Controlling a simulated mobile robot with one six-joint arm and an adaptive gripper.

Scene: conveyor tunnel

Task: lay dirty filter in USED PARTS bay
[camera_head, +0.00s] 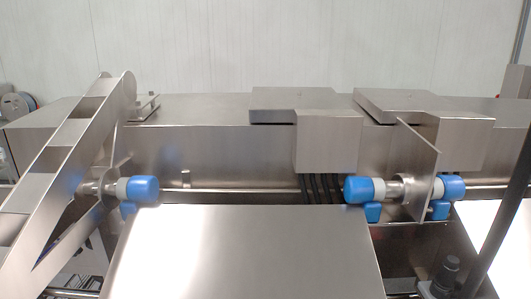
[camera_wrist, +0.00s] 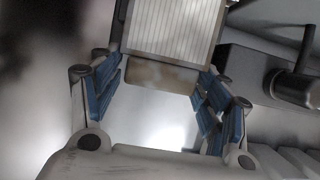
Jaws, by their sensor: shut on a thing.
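The dirty filter (camera_wrist: 172,28) shows at the top of the wrist view, a pale pleated panel in a light frame with a brown-stained near side. My gripper (camera_wrist: 160,76) is shut on it, with a blue-padded finger at each side. The far end of the filter is cut off by the picture's top edge. Neither the filter nor my gripper can be made out in the head view. I cannot identify the USED PARTS bay in either view.
In the head view a long metal housing (camera_head: 230,150) crosses the scene, with blue-capped fittings (camera_head: 139,189) along its front. A flat metal cover (camera_head: 240,250) lies nearer. A sloping metal frame (camera_head: 70,160) stands at left. A dark machine part (camera_wrist: 270,75) is right of my gripper.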

